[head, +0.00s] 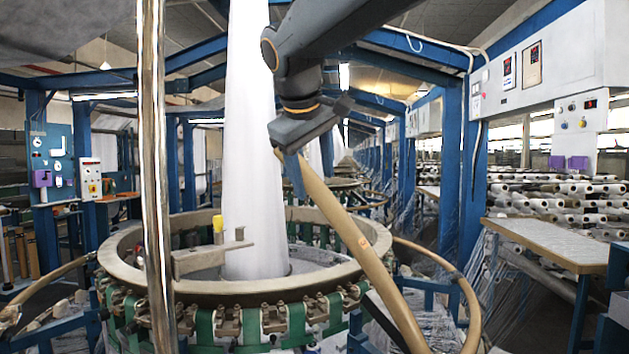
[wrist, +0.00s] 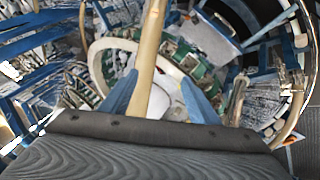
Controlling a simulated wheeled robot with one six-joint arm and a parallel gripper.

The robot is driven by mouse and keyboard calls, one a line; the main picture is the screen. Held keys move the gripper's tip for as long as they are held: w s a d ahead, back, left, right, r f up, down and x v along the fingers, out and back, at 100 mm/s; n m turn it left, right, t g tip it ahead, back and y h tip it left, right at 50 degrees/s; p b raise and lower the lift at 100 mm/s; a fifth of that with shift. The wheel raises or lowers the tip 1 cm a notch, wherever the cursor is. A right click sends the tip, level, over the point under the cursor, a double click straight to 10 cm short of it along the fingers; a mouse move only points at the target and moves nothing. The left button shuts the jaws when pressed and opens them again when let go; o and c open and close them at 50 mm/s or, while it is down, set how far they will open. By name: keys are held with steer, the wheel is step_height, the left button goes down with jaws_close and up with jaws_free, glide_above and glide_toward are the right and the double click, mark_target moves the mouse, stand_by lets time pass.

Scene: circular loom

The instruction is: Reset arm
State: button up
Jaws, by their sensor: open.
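My gripper (head: 290,170) hangs over the front loom, to the right of the tall white fabric column (head: 252,120) in the head view. In the wrist view my gripper (wrist: 160,88) has its two blue fingers spread wide apart. A tan pole (wrist: 150,40) appears between and beyond the fingers there. In the head view the tan pole (head: 350,240) slants from near the fingertips to the lower right. I cannot tell whether the fingers touch it. Nothing is seen held. The circular loom (head: 215,290) has a beige ring with green and metal parts around it.
A shiny vertical metal post (head: 153,150) stands at the left front. A wooden-topped table (head: 545,243) is at the right, before racks of white rolls (head: 560,200). Blue frames (head: 478,150) flank the aisle. A blue control panel (head: 50,160) is at the left.

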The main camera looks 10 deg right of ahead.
steer(key=shift+s+r, duration=0.15)
steer(key=shift+r, duration=0.1)
step_height(320, 180, down, 17)
steer(key=d+g+y+b, duration=0.1)
steer(key=g+b, duration=0.1)
steer(key=b, duration=0.2)
steer(key=s+d+f+m+g+b, duration=0.1)
steer(key=s+f, duration=0.4)
steer(key=f, duration=0.7)
steer(key=s+d+f+m+g+y+b, duration=0.1)
steer(key=s+f, duration=0.5)
steer(key=f, duration=0.6)
steer(key=s+d+f+m+g+y+b, duration=0.1)
steer(key=s+d+f+m+b, duration=0.2)
steer(key=f, duration=1)
steer(key=s+m+b, duration=0.1)
steer(key=s+b, duration=0.1)
steer(key=s, duration=0.1)
steer(key=shift+g, duration=0.3)
steer(key=shift+d, duration=0.1)
